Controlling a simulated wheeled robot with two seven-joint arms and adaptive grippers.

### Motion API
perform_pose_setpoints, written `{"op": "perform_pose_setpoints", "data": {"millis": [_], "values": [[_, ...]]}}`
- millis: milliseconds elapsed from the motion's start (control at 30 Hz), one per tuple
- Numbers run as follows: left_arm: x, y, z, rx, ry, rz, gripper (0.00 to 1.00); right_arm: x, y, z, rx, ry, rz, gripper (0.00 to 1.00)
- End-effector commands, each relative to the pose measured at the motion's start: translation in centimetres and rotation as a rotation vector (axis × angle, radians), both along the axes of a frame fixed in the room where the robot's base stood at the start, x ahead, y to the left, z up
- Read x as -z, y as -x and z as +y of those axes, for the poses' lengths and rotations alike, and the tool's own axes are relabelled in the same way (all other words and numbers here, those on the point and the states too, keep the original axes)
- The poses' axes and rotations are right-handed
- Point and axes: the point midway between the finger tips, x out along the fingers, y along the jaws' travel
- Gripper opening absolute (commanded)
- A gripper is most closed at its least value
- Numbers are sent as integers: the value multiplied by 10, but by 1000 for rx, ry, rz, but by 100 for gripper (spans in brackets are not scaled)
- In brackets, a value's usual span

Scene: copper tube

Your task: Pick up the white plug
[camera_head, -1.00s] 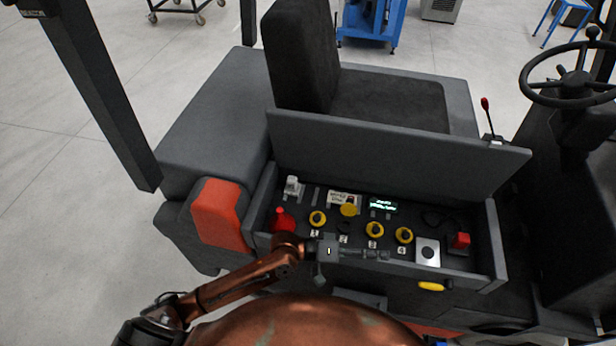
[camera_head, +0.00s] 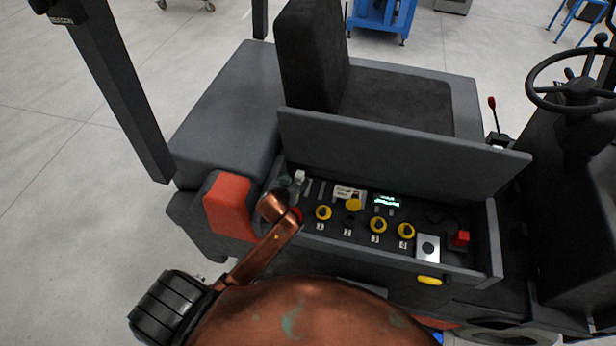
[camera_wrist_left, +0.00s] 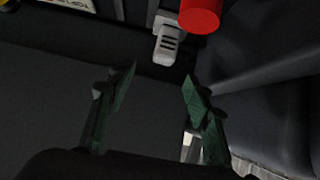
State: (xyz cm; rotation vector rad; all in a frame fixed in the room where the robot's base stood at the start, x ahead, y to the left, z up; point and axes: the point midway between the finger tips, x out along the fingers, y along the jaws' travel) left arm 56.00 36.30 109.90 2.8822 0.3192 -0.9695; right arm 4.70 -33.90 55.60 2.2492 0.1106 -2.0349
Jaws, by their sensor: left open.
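The white plug (camera_head: 299,177) is in the left end of the open panel box, mostly blocked in the head view by my left gripper (camera_head: 287,184). In the left wrist view a light grey-white plug body (camera_wrist_left: 168,46) with dark slots lies just beyond the fingertips. My left gripper, also in that wrist view (camera_wrist_left: 160,78), is open, its two green-dark fingers apart with nothing between them. The plug is ahead of the gap and not touched, as far as I can see. My right gripper is not in view.
A red knob (camera_wrist_left: 201,14) is close beside the plug and partly hidden by my arm in the head view. Yellow knobs (camera_head: 378,225), a small lit display (camera_head: 387,201) and a red button (camera_head: 460,238) fill the panel. The raised lid (camera_head: 400,150) stands behind; box walls surround it.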

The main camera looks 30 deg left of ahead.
Motion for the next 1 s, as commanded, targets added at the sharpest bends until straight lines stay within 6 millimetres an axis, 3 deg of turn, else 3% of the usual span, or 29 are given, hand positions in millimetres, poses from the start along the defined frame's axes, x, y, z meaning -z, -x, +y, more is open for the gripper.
{"op": "perform_pose_setpoints", "data": {"millis": [100,633,1000], "values": [[6,-6,9,-17,-16,5,46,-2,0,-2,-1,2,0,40],[42,-53,18,-11,-14,3,46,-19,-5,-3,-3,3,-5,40],[47,-58,19,-10,-13,2,44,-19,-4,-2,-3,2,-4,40]]}}
